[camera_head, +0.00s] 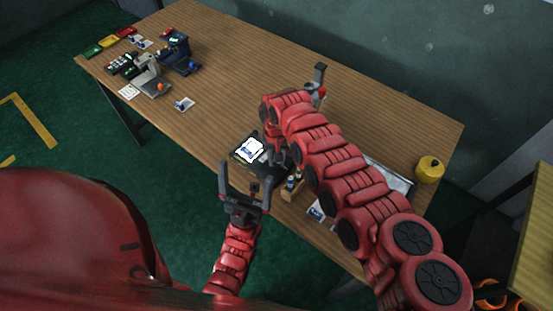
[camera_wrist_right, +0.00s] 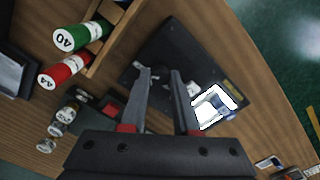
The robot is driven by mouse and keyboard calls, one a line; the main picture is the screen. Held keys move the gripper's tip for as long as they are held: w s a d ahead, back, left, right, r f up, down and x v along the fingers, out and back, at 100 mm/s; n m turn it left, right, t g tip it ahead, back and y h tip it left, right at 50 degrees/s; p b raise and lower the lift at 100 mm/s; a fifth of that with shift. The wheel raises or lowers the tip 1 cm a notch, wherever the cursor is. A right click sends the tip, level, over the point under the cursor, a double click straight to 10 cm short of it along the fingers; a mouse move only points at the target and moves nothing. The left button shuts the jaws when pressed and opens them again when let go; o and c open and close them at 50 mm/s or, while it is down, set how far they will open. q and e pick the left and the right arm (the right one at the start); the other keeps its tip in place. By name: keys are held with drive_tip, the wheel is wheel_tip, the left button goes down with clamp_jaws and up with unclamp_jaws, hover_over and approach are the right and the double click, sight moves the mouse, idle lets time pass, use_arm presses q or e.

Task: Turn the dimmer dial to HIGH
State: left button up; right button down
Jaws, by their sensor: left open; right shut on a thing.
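A black box with a lit white panel (camera_head: 249,150) stands near the table's front edge. Its dark casing (camera_wrist_right: 150,45) and glowing panel (camera_wrist_right: 213,107) also show in the right wrist view. My right gripper (camera_wrist_right: 162,72) reaches down over the casing beside the panel. Its fingers are nearly together, shut on what appears to be the dimmer dial, which they hide. The dial's setting and any HIGH mark cannot be read. In the head view my right arm covers most of this spot. My left gripper (camera_head: 246,180) is open and empty, in front of the box.
A yellow round container (camera_head: 430,169) stands at the table's right. Devices (camera_head: 178,52) stand far left; the middle back of the table (camera_head: 235,65) is clear.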

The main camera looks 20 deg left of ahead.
drive_tip(key=c, duration=0.7)
unclamp_jaws()
drive_tip(key=shift+o, duration=0.2)
drive_tip(key=shift+r, duration=0.1)
wheel_tip(320, 180, up, 17)
drive_tip(key=b, duration=0.3)
drive_tip(key=shift+r, duration=0.15)
